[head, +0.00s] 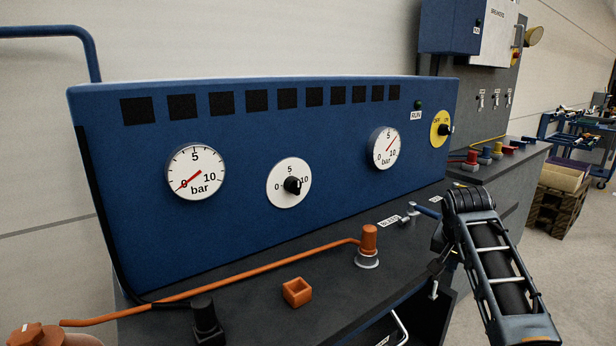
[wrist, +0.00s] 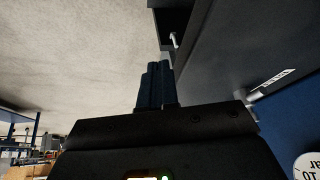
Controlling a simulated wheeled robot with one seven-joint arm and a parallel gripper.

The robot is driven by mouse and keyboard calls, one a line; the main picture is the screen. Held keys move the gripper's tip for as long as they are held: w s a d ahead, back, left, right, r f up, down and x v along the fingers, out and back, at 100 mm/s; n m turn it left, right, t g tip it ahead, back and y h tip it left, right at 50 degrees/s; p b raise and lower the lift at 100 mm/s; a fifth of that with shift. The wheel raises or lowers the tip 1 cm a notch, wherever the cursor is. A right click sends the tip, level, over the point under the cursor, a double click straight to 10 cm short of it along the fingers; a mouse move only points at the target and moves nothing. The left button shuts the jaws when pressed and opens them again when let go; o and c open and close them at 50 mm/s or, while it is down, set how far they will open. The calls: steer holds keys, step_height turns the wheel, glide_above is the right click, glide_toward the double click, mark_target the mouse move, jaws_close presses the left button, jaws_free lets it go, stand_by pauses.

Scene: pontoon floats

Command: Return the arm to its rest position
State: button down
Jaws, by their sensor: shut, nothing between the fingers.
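My arm (head: 495,265) stands at the right of the head view, its ribbed joint close to the front of the bench's right part. My gripper (wrist: 155,85) shows in the wrist view with its two dark fingers together and nothing between them. The fingers point over pale floor, with the dark bench side to their right.
A blue panel (head: 250,240) with gauges stands on the dark bench (head: 340,295). A valve with a blue lever (head: 427,212) sits close to my arm. Open floor (head: 570,270) lies right.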

steer(key=s+a+f+n+t, duration=0.1)
steer(key=s+a+f, duration=0.1)
steer(key=s+f, duration=0.5)
steer(key=s+a+f+n+t, duration=0.1)
steer(key=s+a+f, duration=0.25)
steer(key=f, duration=0.55)
steer(key=s+a+f+n+t+y, duration=0.1)
steer(key=s+a+f+t, duration=0.15)
steer(key=s, duration=0.75)
steer(key=s+a+f+n+t+y, duration=0.1)
steer(key=s+f, duration=0.2)
steer(key=s, duration=0.6)
steer(key=s+a+r+n+t, duration=0.1)
steer(key=s+r, duration=0.2)
steer(key=s, duration=0.6)
steer(key=s+a+r+n+t, duration=0.1)
steer(key=s+r, duration=0.3)
steer(key=s, duration=0.6)
steer(key=s+r+n+t, duration=0.1)
steer(key=s+r, duration=0.5)
steer(key=r, duration=0.2)
steer(key=s+r+t, duration=0.2)
steer(key=s+r, duration=0.4)
steer(key=r, duration=0.2)
steer(key=shift+a+r+n+y, duration=0.15)
steer(key=shift+r+n+y, duration=0.15)
steer(key=shift+n, duration=0.1)
